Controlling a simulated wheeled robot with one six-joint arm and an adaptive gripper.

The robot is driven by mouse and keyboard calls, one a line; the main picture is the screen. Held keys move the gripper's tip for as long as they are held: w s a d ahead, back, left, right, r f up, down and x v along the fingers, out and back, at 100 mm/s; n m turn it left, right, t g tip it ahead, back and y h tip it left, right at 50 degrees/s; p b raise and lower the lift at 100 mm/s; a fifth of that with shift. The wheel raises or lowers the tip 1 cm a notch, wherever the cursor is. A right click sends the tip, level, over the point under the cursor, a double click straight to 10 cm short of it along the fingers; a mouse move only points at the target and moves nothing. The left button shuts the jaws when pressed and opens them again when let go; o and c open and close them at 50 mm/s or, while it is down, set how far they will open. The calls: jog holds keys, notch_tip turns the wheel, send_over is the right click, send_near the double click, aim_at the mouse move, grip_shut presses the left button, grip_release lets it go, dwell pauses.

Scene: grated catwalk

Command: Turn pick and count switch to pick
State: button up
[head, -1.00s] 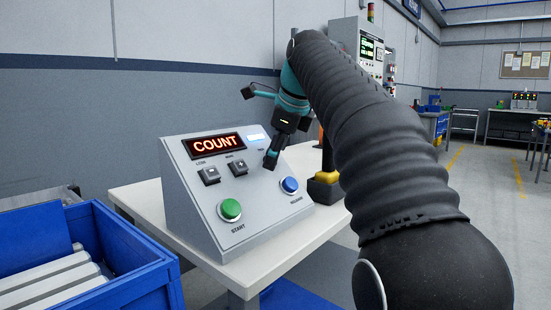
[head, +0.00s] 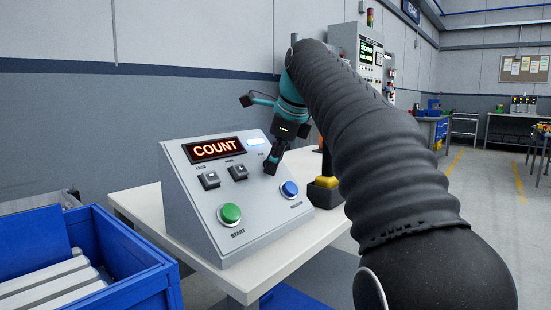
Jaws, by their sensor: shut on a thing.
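The grey sloped control console (head: 190,225) stands on a white table. Its red-lit display (head: 214,149) reads COUNT. Two small switches, a left one (head: 209,180) and a middle one (head: 238,172), sit below the display. My gripper (head: 270,168) reaches down to the panel's upper right, to the right of the middle switch, with its fingers closed at the panel face. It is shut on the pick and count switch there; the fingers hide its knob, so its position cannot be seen.
A green START button (head: 230,213) and a blue button (head: 289,188) are low on the panel. A yellow-and-black object (head: 324,191) stands on the table (head: 285,262) right of the console. A blue bin (head: 130,250) with pale bars is at left. My arm covers the right middle.

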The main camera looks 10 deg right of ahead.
jog(key=n, duration=0.2)
jog(key=n+t+b, duration=0.1)
jog(key=n, duration=0.2)
jog(key=shift+s+f+n+t, duration=0.1)
jog(key=shift+f+n+t, duration=0.05)
jog(key=shift+n+t, duration=0.15)
jog(key=n+t+b, duration=0.1)
jog(key=n, duration=0.4)
jog(key=shift+t+b, duration=0.4)
jog(key=o, duration=1.2)
jog(key=shift+c, duration=0.2)
jog(key=v, duration=1.2)
jog(key=shift+s, duration=0.1)
